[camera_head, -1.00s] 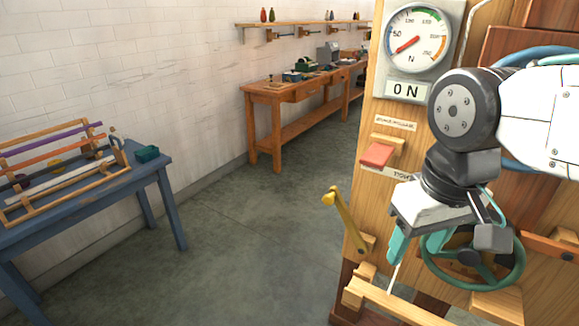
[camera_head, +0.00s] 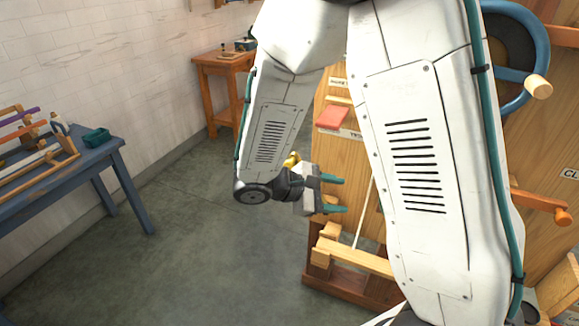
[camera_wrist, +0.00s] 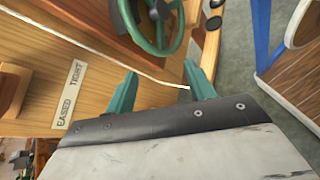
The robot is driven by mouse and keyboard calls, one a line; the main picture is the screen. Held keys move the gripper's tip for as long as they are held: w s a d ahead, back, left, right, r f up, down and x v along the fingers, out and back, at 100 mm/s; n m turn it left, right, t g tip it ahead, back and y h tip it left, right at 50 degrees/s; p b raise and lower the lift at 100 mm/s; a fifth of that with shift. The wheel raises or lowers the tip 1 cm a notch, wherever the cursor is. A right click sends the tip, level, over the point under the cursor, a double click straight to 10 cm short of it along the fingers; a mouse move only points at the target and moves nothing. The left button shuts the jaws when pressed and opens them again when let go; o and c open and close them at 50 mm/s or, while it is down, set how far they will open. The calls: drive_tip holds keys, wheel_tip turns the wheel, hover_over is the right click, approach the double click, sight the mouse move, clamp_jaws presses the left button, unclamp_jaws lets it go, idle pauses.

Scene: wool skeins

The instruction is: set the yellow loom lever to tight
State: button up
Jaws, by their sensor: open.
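The yellow loom lever's knob (camera_head: 291,159) shows just above my wrist in the head view; the rest of the lever is hidden behind my arm. My gripper (camera_head: 335,194) is open, its teal fingers pointing right in front of the loom's wooden frame. In the wrist view my gripper (camera_wrist: 160,78) has its two fingers apart with nothing clearly held between them. A label reading EASED and TIGHT (camera_wrist: 72,92) is on the wood at the left of the wrist view. I cannot make out the lever there, so its setting cannot be told.
A green handwheel (camera_wrist: 152,22) is beyond my fingers, and a white cord crosses near them. The loom has a red paddle (camera_head: 333,117) and a blue wheel (camera_head: 512,75). A blue table (camera_head: 75,165) stands at left. Open floor (camera_head: 200,230) lies between.

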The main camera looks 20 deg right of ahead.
drive_tip(key=w+a+f+n+t+h, duration=0.1)
drive_tip(key=w+a+f+n+t, duration=0.1)
drive_tip(key=w+f+n+t, duration=0.3)
drive_tip(key=w+a+f+n+t+h, duration=0.1)
drive_tip(key=w+a+f+n+t, duration=0.2)
drive_tip(key=w, duration=0.4)
drive_tip(key=n+t+y, duration=0.2)
drive_tip(key=t, duration=0.4)
approach(288, 167)
drive_tip(key=x, duration=0.3)
drive_tip(key=shift+m, duration=0.3)
drive_tip(key=x, duration=0.8)
clamp_jaws()
